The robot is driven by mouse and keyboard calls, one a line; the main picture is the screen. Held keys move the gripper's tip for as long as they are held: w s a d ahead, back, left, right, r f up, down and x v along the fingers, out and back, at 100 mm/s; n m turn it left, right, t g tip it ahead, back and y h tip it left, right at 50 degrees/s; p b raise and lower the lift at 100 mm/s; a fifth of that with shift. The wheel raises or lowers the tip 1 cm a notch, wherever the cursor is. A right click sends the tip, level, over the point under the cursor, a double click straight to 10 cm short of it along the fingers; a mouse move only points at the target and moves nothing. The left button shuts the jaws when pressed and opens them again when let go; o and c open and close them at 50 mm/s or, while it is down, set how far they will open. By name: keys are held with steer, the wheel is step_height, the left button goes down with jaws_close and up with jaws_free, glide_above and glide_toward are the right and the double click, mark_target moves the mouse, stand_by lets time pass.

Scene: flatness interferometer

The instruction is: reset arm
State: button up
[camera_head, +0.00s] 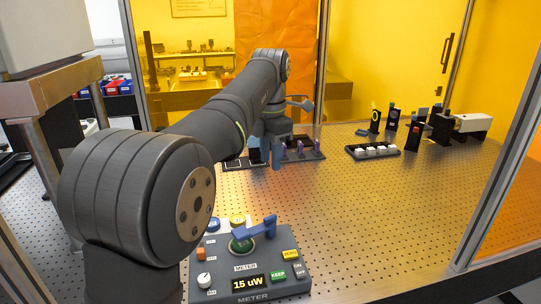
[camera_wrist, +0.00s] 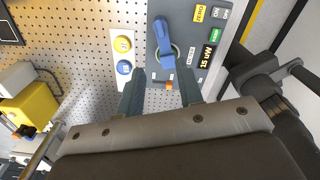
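My gripper (camera_head: 273,155) hangs fingers-down over the table behind the meter box, with my arm reaching forward to it. In the wrist view my gripper (camera_wrist: 160,88) has its two fingers well apart, with nothing between them. The grey meter box (camera_head: 222,286) stands at the front of the table, its display reading 15 uW. A blue lever (camera_head: 262,229) sits on its green round knob; the lever also shows in the wrist view (camera_wrist: 163,40), beyond the fingertips and apart from them.
A blue button (camera_wrist: 123,67) and a yellow button (camera_wrist: 123,44) sit on a white plate beside the box. A black tray with white pieces (camera_head: 373,151) and several optics mounts stand at the back right. The perforated table (camera_head: 400,210) is clear at front right.

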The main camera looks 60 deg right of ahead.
mark_target(271, 217)
stand_by(0.4)
step_height(271, 217, down, 18)
steer(key=shift+r, duration=0.2)
stand_by(0.4)
steer(key=shift+r, duration=0.1)
steer(key=shift+f, duration=0.25)
steer(key=shift+r+m, duration=0.2)
steer(key=shift+m, duration=0.6)
steer(key=m, duration=0.5)
steer(key=shift+m, duration=0.3)
step_height(271, 217, up, 12)
stand_by(1.4)
